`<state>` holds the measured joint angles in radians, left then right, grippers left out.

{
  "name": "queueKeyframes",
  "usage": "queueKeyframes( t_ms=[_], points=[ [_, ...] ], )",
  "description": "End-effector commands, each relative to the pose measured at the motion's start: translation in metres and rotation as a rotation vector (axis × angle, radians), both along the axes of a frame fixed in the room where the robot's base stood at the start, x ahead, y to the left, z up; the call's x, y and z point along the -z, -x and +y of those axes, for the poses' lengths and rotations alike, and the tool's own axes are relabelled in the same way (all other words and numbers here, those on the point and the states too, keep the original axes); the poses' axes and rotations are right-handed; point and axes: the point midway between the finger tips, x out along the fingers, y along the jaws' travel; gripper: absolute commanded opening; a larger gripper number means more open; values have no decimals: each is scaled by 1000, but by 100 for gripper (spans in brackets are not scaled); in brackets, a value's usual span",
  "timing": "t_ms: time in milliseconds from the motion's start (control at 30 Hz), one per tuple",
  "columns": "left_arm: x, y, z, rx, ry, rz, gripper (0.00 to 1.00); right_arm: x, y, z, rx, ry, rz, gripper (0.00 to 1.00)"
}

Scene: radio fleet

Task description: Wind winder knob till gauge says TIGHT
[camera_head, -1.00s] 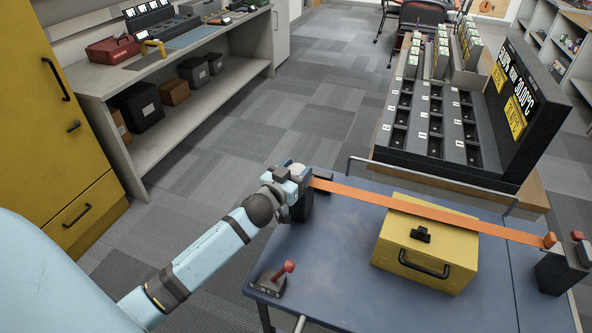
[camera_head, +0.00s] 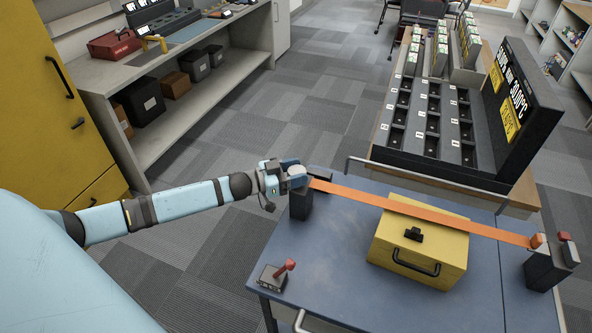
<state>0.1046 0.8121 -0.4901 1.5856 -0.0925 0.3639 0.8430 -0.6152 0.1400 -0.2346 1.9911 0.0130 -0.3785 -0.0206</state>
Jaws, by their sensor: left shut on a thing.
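My left gripper (camera_head: 291,180) is at the far left corner of the blue table, shut on the winder knob (camera_head: 294,170) on top of a dark winder post (camera_head: 300,205). The fingers hide part of the knob. An orange strap (camera_head: 370,198) runs from this post over the yellow case (camera_head: 418,245) to a dark post (camera_head: 548,268) at the right. The strap looks straight and lies across the case top. A small dark piece beside the winder may be the gauge (camera_head: 320,177); I cannot read it. My right gripper is not in view.
A small box with a red-knobbed lever (camera_head: 275,275) stands at the table's front left. A metal rail (camera_head: 430,183) edges the back of the blue table (camera_head: 330,260). A slotted rack with a display (camera_head: 440,120) stands behind it.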

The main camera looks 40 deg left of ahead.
Motion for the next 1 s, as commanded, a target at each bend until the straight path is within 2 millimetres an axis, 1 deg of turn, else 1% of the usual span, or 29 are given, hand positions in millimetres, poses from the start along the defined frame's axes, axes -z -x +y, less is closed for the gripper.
queueKeyframes(
  t_ms=[133,300,767,800,900,1000],
  points=[
    [-1,-2,1,63,-2,-3,31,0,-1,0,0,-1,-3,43],
    [-1,-1,1,102,0,-3,31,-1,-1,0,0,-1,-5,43],
    [-2,-1,0,116,1,-3,31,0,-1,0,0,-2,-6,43],
    [-2,-1,0,116,1,-3,59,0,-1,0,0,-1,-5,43],
    [-2,-1,0,116,1,-3,80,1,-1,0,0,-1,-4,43],
    [-1,-1,0,116,0,-2,80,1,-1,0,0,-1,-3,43]
  ],
)
